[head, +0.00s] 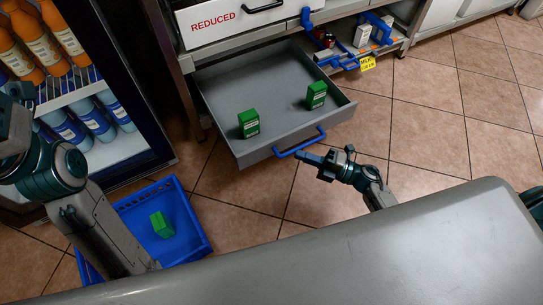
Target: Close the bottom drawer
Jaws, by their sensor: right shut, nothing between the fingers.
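The bottom drawer (270,81) is grey and stands pulled out from the cabinet. It has a blue handle (299,145) on its front. Two green boxes stand in it, one near the front left (249,123) and one at the right (316,95).
A blue crate (201,229) with a green box (162,225) in it sits on the floor at lower left. A bottle fridge (163,133) stands at left. A closed white drawer marked REDUCED (233,24) is above. A grey surface (400,250) crosses the front. Tiled floor at right is clear.

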